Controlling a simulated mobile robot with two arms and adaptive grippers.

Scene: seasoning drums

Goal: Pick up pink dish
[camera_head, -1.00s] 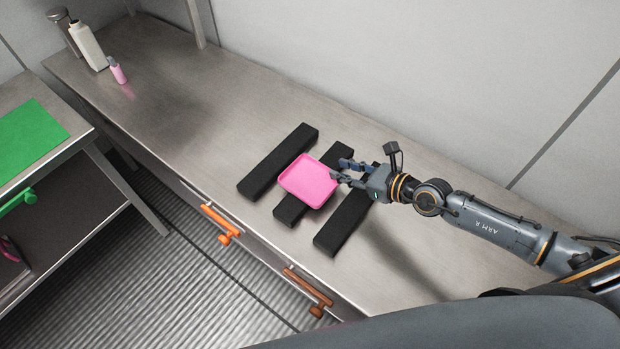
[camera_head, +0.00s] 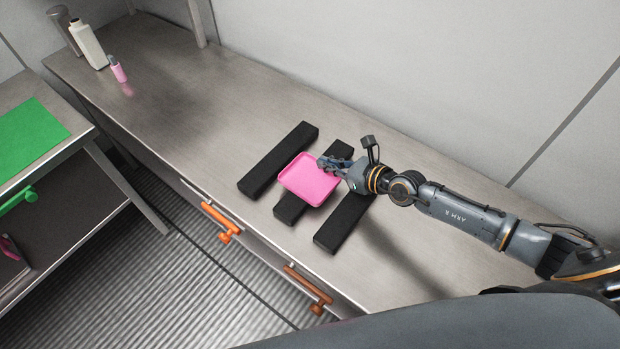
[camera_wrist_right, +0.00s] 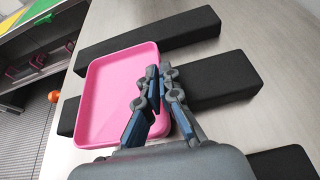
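The pink dish (camera_head: 308,181) is a shallow square tray with rounded corners, resting across the black bars on the metal counter. My right gripper (camera_head: 328,162) is at the dish's right edge. In the right wrist view the dish (camera_wrist_right: 108,98) lies on the left, and the fingers (camera_wrist_right: 160,82) straddle its near right rim, one inside the dish and one outside. The fingertips are close together and look shut on the rim. Part of the rim is hidden by the fingers. My left gripper is not in view.
Black bars (camera_head: 278,160) lie under and beside the dish on the counter (camera_head: 180,90). Orange handles (camera_head: 220,219) line the front. The counter between is clear.

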